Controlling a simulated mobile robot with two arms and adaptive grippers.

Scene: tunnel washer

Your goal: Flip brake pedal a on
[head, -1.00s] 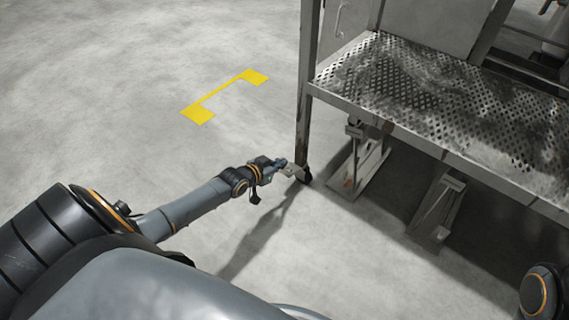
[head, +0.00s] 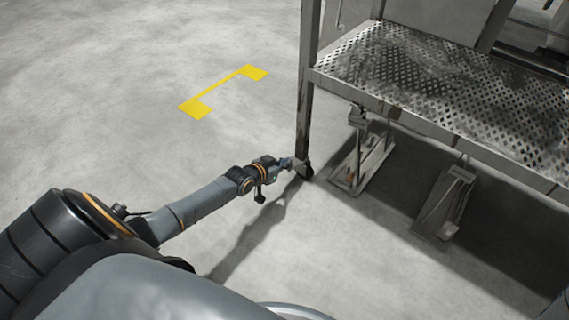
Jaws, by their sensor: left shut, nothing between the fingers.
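Two metal foot pedals sit on the floor under the perforated metal shelf. One, the left pedal (head: 362,163), has a small orange spot; the other, the right pedal (head: 444,206), lies nearer to me. No label shows which is brake pedal a. My right gripper is out of view.
The shelf (head: 440,85) overhangs the pedals. Yellow floor marking (head: 197,110) lies at the upper left. Open concrete floor is to the left and in front.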

